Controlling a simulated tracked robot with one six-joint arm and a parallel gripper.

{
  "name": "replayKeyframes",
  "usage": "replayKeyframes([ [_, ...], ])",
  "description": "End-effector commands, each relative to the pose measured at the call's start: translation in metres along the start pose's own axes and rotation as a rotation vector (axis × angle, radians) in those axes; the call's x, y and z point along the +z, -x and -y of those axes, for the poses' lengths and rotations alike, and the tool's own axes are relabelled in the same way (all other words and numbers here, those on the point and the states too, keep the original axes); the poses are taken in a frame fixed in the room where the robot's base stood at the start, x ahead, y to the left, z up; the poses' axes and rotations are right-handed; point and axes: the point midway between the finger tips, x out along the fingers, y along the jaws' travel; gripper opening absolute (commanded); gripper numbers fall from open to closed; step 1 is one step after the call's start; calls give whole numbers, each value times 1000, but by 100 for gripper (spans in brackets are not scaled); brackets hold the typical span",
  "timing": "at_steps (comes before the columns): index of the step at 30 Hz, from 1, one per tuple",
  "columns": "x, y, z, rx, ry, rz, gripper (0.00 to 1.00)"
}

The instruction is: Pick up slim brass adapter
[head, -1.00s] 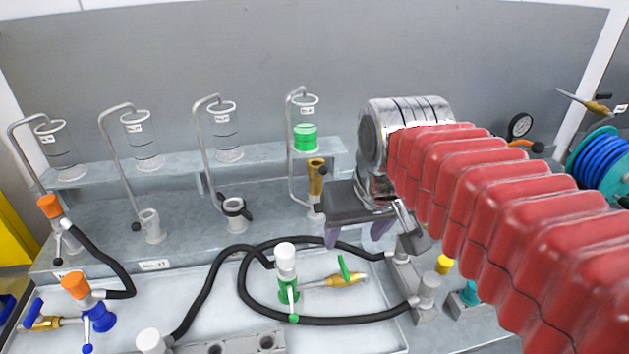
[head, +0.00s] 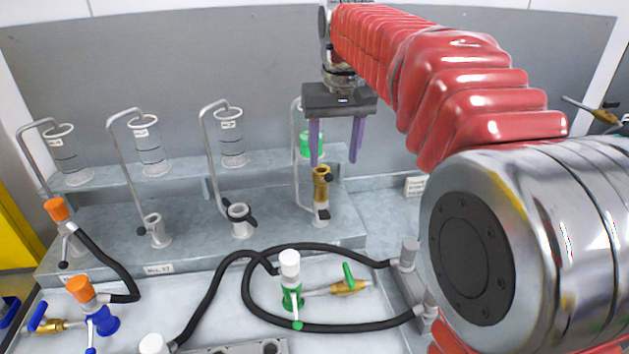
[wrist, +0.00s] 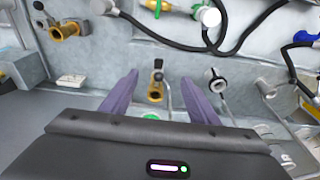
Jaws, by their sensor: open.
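A slim upright brass adapter (head: 320,183) sits on the fourth station of the grey stepped bench, below the green-filled cylinder, with a dark-handled fitting at its foot. My gripper (head: 334,160) is open and empty, fingers pointing down. In the head view it hangs above the adapter and slightly right of it; depth between them is hard to judge. In the wrist view the brass adapter (wrist: 156,92) shows between the two purple fingers (wrist: 160,78), apart from both. A wider brass fitting (wrist: 66,31) shows at upper left there; my arm likely hides it in the head view.
A green-filled cylinder (head: 311,144) and a bent metal pipe (head: 296,150) stand close behind the adapter. A grey clamp station (head: 240,220) is to its left. Black hoses (head: 245,290) and a white-topped green valve (head: 291,285) lie in front.

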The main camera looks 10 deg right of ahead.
Motion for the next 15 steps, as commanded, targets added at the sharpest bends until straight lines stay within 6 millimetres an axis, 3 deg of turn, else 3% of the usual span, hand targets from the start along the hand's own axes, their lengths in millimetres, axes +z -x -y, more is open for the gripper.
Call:
replayKeyframes([
  [6,-39,-13,0,0,0,50,55],
  [15,-81,-38,0,0,1,118,55],
])
